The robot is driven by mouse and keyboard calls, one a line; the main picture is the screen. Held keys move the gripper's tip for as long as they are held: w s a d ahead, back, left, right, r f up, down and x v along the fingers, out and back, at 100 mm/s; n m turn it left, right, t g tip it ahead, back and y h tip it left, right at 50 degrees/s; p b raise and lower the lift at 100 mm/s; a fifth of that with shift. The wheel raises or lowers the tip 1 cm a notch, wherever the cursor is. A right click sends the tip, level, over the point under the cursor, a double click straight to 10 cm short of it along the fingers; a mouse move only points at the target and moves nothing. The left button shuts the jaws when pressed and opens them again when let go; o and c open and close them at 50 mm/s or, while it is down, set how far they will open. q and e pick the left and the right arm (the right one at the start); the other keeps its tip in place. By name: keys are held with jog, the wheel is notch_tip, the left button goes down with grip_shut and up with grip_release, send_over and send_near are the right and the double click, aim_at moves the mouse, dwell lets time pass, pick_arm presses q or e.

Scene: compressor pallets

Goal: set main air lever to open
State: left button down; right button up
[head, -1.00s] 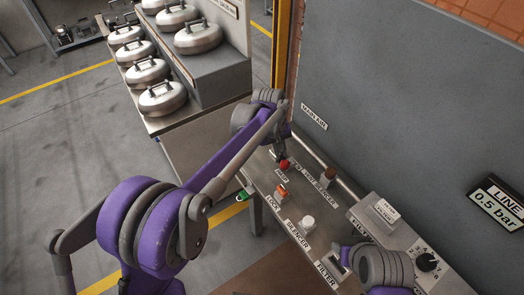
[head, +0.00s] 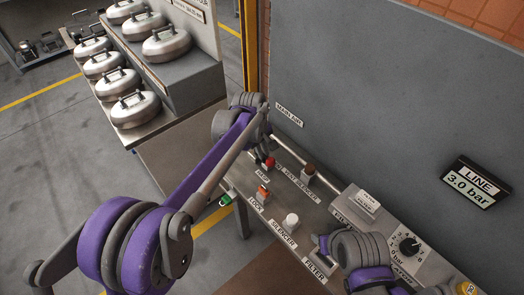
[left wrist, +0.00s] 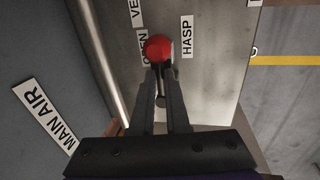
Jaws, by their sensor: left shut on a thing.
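My left gripper (left wrist: 160,75) is shut on the lever just below the knob. The knob sits beside the OPEN label (left wrist: 145,44), which it partly covers. The MAIN AIR plate (head: 289,115) is on the grey wall behind. My right gripper (head: 322,243) is low in the head view by the FILTER label; its jaws are not clear.
The line display (head: 472,184) reads 3.0 bar. A pipe (head: 290,152) runs along the wall. A dial (head: 408,245) is at right.

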pick_arm(q)
jog(key=c, duration=0.9)
grip_release()
jog(key=shift+r, duration=0.1)
pick_arm(e)
jog(key=shift+w+r+p, duration=0.1)
jog(key=shift+r+p, duration=0.2)
pick_arm(q)
jog(key=r, duration=0.3)
jog(key=a+r, duration=0.1)
jog(key=r, duration=0.3)
jog(key=s+r, duration=0.1)
jog(key=r, duration=0.2)
jog(key=shift+s+a+r, duration=0.1)
jog(key=shift+a+r, duration=0.15)
jog(key=shift+a, duration=0.1)
